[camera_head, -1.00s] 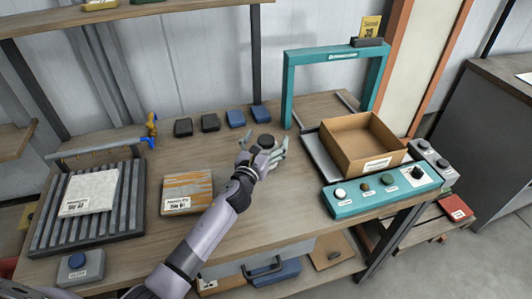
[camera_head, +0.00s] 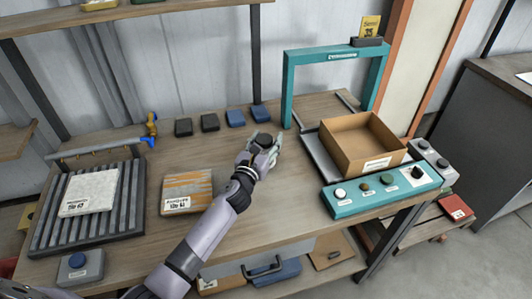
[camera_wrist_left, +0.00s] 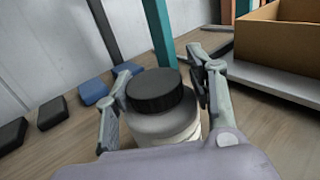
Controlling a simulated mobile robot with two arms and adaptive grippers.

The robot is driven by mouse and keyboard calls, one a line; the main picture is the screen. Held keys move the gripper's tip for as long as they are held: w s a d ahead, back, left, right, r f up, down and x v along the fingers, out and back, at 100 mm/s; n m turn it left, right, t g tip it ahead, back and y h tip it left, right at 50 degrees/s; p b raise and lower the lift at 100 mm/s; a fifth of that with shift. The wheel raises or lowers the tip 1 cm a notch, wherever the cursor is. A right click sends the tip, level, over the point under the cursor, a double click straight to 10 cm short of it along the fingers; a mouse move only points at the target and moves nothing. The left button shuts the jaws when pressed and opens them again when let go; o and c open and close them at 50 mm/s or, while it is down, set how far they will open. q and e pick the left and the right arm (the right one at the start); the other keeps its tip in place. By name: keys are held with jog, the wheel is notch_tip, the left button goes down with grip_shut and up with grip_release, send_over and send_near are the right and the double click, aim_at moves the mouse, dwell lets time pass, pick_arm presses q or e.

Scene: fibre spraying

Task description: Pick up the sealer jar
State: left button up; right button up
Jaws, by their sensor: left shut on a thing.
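The sealer jar (camera_wrist_left: 165,115) is a pale round jar with a ribbed black lid, standing upright in the left wrist view. The jar's lower part is hidden behind the gripper body. I cannot tell whether its base touches the table. My right gripper is not in view.
An open cardboard box (camera_head: 352,148) stands right of the jar, behind a teal control panel (camera_head: 382,188). A teal frame (camera_head: 290,90) rises behind. Black and blue blocks (camera_head: 210,122) line the table's back. A striped package (camera_head: 187,191) and a slatted rack (camera_head: 125,215) are left.

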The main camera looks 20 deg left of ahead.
pick_arm(q)
grip_shut()
jog(key=shift+r, duration=0.15)
